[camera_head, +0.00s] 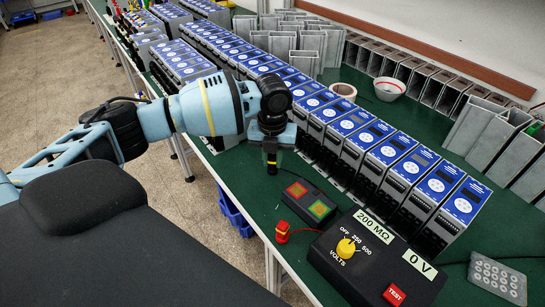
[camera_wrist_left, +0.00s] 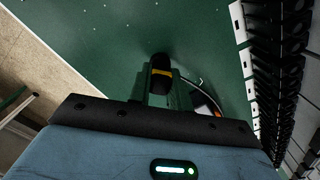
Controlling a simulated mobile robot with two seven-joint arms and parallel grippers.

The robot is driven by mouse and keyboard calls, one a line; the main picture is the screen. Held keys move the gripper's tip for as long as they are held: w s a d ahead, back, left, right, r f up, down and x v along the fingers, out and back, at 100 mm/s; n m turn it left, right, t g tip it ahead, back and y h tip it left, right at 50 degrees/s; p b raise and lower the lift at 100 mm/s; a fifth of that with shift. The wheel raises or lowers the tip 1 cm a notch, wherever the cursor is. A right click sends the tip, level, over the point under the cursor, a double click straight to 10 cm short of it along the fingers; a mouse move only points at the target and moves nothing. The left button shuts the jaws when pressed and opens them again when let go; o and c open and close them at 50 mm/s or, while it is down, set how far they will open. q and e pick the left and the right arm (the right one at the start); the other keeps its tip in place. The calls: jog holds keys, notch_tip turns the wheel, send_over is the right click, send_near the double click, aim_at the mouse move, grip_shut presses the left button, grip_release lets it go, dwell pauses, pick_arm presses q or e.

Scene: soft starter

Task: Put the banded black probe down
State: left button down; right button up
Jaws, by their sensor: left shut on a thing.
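The black probe with a yellow band (camera_wrist_left: 161,78) is held in my left gripper (camera_wrist_left: 160,95), which is shut on it. In the head view the left gripper (camera_head: 271,150) points down over the green bench near its front edge, and the dark lower end of the probe (camera_head: 272,169) shows beneath the fingers. I cannot tell whether that end touches the bench top. My right gripper is in neither view.
A box with a red and a green button (camera_head: 308,202), a red probe (camera_head: 283,232) and a black tester (camera_head: 375,265) with a yellow knob lie to the front right. A long row of blue-faced soft starters (camera_head: 365,145) stands behind. The bench's front edge (camera_head: 225,185) is close.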

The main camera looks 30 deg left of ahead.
aim_at(272, 156)
pick_arm(q)
jog(key=shift+f, duration=0.15)
jog(key=c, duration=1.3)
grip_release()
notch_tip(272, 156, up, 12)
jog(key=shift+r+p, duration=0.2)
jog(key=shift+p, duration=0.1)
